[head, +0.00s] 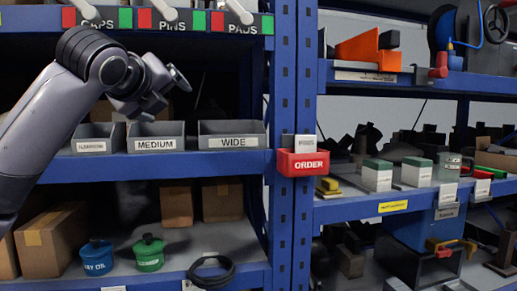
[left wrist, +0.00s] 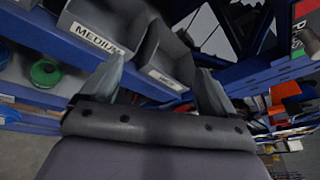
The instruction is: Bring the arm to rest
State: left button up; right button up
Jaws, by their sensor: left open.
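My left arm comes in from the left in the head view, and my left gripper (head: 150,104) hangs in front of the blue shelf, just above the grey bin marked MEDIUM (head: 155,136). In the left wrist view the two fingers of my left gripper (left wrist: 162,85) stand wide apart with nothing between them. My right gripper is in neither view.
A narrower bin (head: 93,138) and the WIDE bin (head: 232,134) flank MEDIUM. A red ORDER box (head: 303,162) is on the blue post. Below are a blue pot (head: 96,258), a green pot (head: 149,254), a black cable coil (head: 211,270) and cardboard boxes (head: 52,240).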

pick_arm(q)
jog(key=d+f+n+g+h, duration=0.2)
jog(key=f+n, duration=0.4)
jog(key=f, duration=1.5)
jog(key=d+f+n+g+h, duration=0.15)
jog(key=f+n, duration=0.35)
jog(key=f, duration=1.6)
jog(key=s+a+f+n, duration=0.1)
jog(key=s+f+n, duration=0.7)
jog(key=s+f, duration=0.85)
jog(key=s+a+f+n+y, duration=0.1)
jog(key=s+a+f+n, duration=0.1)
jog(key=s+f, duration=0.3)
jog(key=s+a+f+n+g+y, duration=0.1)
jog(key=s+f+n, duration=0.4)
jog(key=s, duration=0.6)
jog(key=shift+a+n, duration=0.3)
jog(key=shift+a, duration=0.55)
